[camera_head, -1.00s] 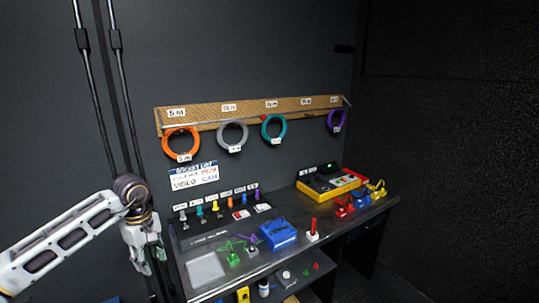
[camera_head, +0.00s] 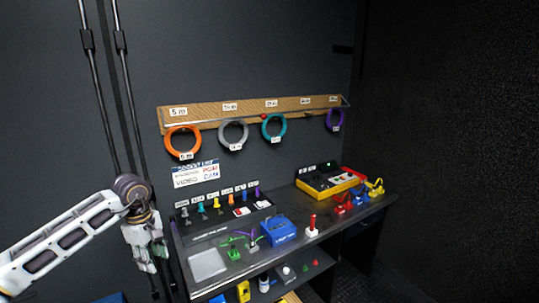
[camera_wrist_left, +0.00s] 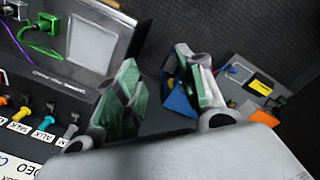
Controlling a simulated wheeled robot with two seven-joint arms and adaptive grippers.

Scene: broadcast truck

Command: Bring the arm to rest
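My left arm comes in from the left in the head view. Its gripper (camera_head: 147,256) hangs pointing down, just left of the desk (camera_head: 245,262) and apart from it. In the left wrist view the two green-padded fingers of the left gripper (camera_wrist_left: 155,92) stand apart with nothing between them. My right arm and right gripper are in neither view.
The desk holds a row of coloured plugs, a blue box (camera_head: 279,231), a yellow device (camera_head: 330,183) and a grey pad (camera_head: 207,263). Coiled cables, such as the orange coil (camera_head: 183,142), hang from a wooden rail (camera_head: 250,110). A lower shelf holds several small items.

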